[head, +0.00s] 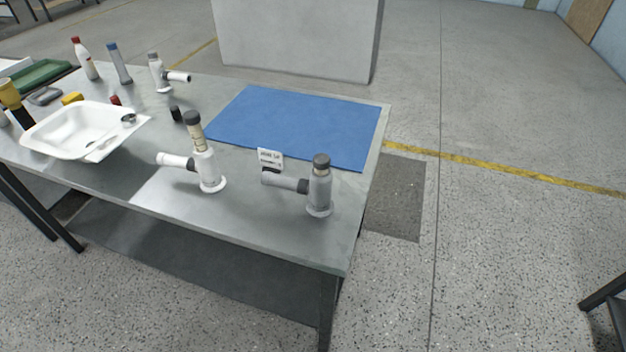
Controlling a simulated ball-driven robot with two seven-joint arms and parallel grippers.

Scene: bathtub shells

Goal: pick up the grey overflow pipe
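The grey overflow pipe (319,190) stands upright near the front right corner of the metal table (262,225). It has a dark cap, a round base flange and a side branch pointing left. A small white label card (270,157) stands just behind the branch. A taller white pipe (206,168) with a side branch stands to its left, apart from it. Another white pipe (160,74) with a branch pointing right stands at the back left. Neither of my grippers is in view.
A blue mat (295,122) lies flat behind the pipes. A white basin (68,140), bottles (85,60) and a green tray (42,75) crowd the left side. A grey block (297,40) stands beyond the table. The floor right of the table is mostly clear.

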